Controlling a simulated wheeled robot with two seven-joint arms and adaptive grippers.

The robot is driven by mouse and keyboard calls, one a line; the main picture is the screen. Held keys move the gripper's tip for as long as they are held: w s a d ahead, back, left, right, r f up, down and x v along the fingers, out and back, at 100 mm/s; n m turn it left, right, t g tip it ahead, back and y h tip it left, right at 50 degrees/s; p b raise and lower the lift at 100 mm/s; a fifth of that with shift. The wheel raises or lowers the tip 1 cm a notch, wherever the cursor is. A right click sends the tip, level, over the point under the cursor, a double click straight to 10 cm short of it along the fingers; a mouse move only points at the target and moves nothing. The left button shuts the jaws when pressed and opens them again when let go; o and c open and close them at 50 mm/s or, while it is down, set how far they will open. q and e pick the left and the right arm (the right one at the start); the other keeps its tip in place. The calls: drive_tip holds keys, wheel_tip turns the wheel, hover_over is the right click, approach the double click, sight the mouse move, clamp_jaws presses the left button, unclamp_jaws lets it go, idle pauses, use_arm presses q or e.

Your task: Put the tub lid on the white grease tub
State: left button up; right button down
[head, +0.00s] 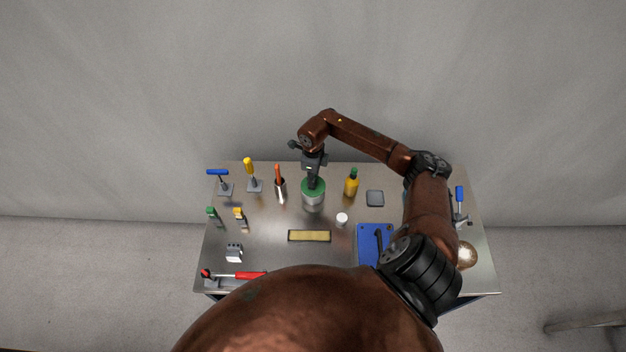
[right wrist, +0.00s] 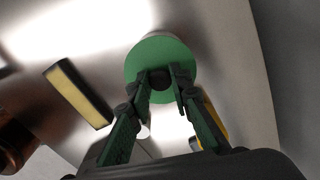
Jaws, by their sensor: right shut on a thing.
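The tub lid (head: 314,184) is a green disc with a dark knob, large in the right wrist view (right wrist: 146,62). My right gripper (head: 313,178) points down at the back middle of the table, its fingers (right wrist: 162,80) closed on the lid's knob. The white grease tub (head: 313,204) stands upright directly under the lid. In the right wrist view only a pale sliver of the tub shows past the lid's far edge. I cannot tell whether the lid touches the rim or hangs just above it. My left gripper is not in view.
A small white round piece (head: 342,218) and a yellow bar (head: 309,236) lie in front. A blue board (head: 370,249) lies front right.

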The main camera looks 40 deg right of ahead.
drive_tip(key=shift+f+b, duration=0.45)
drive_tip(key=shift+f, duration=0.2)
idle(0.3)
drive_tip(key=c, duration=1.7)
unclamp_jaws()
drive_tip(key=shift+r, duration=0.1)
wheel_tip(320, 180, up, 12)
drive_tip(key=shift+f, duration=0.1)
